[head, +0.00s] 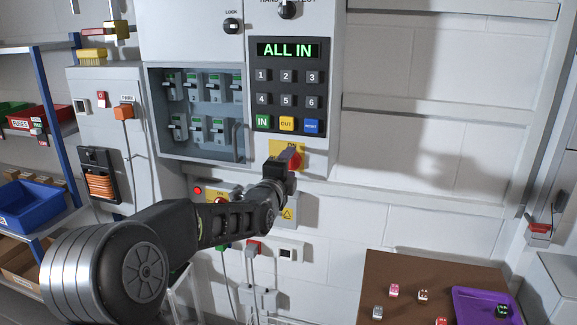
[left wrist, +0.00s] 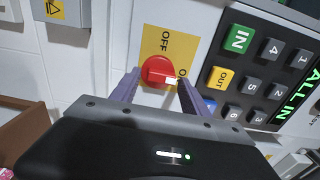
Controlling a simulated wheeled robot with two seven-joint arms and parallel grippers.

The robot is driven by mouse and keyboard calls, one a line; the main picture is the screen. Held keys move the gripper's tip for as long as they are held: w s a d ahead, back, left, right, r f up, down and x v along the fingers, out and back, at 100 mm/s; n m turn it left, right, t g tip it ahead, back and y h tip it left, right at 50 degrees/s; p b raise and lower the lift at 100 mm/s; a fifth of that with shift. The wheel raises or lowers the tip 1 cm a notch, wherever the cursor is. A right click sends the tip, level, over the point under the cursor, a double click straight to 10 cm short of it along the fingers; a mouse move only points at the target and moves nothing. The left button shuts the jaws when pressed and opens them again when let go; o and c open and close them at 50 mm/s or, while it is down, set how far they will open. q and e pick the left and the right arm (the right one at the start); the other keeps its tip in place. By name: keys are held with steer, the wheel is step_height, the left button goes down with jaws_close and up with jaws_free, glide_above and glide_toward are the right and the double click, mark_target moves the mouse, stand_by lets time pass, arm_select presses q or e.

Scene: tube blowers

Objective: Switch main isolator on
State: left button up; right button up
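The main isolator is a red rotary knob on a yellow plate. It shows in the left wrist view (left wrist: 156,69) and partly in the head view (head: 297,160), below the keypad. The plate (left wrist: 153,42) reads OFF, with a second label starting with O partly hidden. A white mark on the knob faces that second label side. My left gripper (head: 288,157) is at the knob. In the left wrist view its two purple fingers (left wrist: 159,78) are apart, one on each side of the knob, with gaps visible. My right gripper is out of view.
The keypad panel (head: 290,88) showing ALL IN is just above the knob. An open breaker box (head: 197,112) is to its left. A smaller control box with a yellow plate (head: 289,214) sits below. A brown table (head: 400,268) with a purple tray (head: 470,305) stands lower right.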

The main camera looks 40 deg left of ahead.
arm_select(q)
steer(key=shift+o, duration=0.4)
steer(key=v, duration=0.7)
steer(key=shift+s+d+b, duration=0.15)
steer(key=shift+s+b, duration=0.25)
steer(key=shift+f, duration=0.1)
